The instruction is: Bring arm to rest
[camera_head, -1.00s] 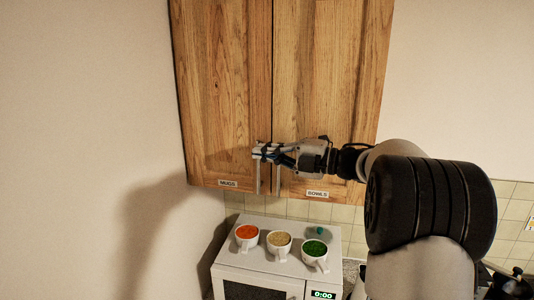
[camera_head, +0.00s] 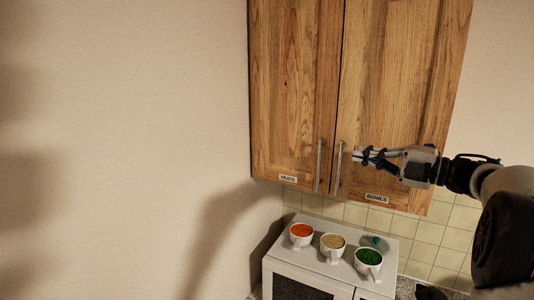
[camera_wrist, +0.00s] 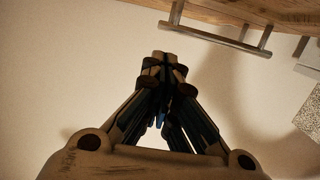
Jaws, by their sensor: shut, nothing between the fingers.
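My gripper (camera_head: 361,154) is at the right in the head view, in front of the right cabinet door (camera_head: 400,90) labelled BOWLS. Its fingers point left, just right of that door's vertical metal handle (camera_head: 339,168). In the wrist view my gripper (camera_wrist: 166,58) has its fingertips together with nothing between them. A cabinet handle (camera_wrist: 215,38) crosses the top of the wrist view, apart from the fingers. My arm reaches in from the right edge of the head view.
The left door (camera_head: 292,90), labelled MUGS, is shut, as is the right one. Below, a white microwave (camera_head: 310,265) carries cups of orange (camera_head: 301,231), tan (camera_head: 333,241) and green (camera_head: 369,257) contents. A small teal object (camera_head: 376,240) lies behind them. Bare wall fills the left.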

